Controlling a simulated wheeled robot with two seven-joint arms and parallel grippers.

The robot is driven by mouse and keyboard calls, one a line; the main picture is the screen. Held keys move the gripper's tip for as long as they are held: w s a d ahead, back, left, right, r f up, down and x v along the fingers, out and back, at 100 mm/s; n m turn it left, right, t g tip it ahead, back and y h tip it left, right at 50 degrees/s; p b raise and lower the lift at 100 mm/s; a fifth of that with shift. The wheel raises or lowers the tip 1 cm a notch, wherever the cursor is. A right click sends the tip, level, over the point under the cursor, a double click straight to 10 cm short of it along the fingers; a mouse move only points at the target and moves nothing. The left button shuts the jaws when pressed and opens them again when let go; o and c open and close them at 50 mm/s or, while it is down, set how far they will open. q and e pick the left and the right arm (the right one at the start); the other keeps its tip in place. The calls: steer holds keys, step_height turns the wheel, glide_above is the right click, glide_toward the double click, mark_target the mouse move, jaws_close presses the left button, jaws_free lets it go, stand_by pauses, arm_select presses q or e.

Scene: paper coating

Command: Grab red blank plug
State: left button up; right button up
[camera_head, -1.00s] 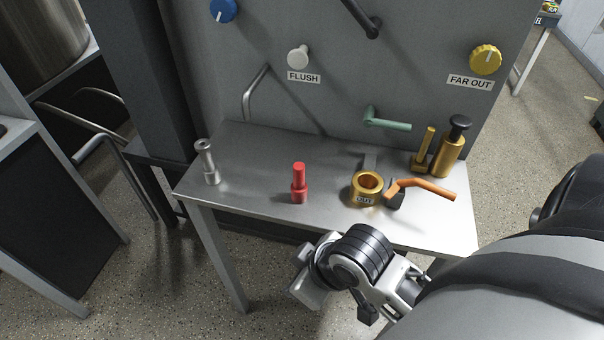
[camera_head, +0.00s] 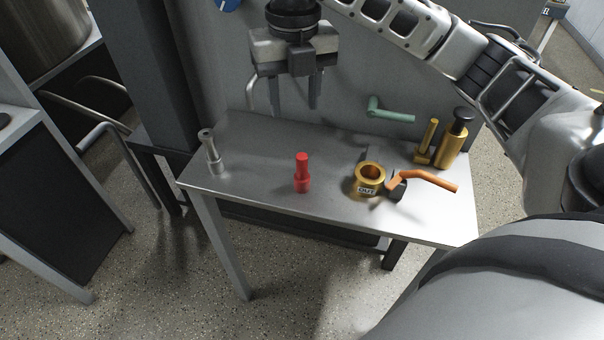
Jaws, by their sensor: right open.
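The red blank plug (camera_head: 302,174) stands upright near the front middle of the grey metal table. My right gripper (camera_head: 294,108) hangs above the back part of the table with its fingers pointing down. It is open and empty, with a gap between the two fingers. In the picture it is above the plug and apart from it. My left gripper is not in view.
A silver plug (camera_head: 210,153) stands at the table's left end. To the right are a gold ring labelled OUT (camera_head: 370,180), an orange-handled lever (camera_head: 430,180) and a gold cylinder with a black top (camera_head: 454,142). A green handle (camera_head: 390,111) juts from the grey panel.

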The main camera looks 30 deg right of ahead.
mark_target(303, 156)
steer(key=shift+n, duration=0.3)
steer(key=f, duration=0.9)
steer(key=shift+d+f+b, duration=0.35)
steer(key=shift+b, duration=0.05)
steer(key=f, duration=0.4)
steer(key=shift+s+d+f, duration=0.15)
steer(key=shift+s+d, duration=0.1)
steer(key=shift+s, duration=0.05)
steer(key=shift+f, duration=0.5)
jaws_close()
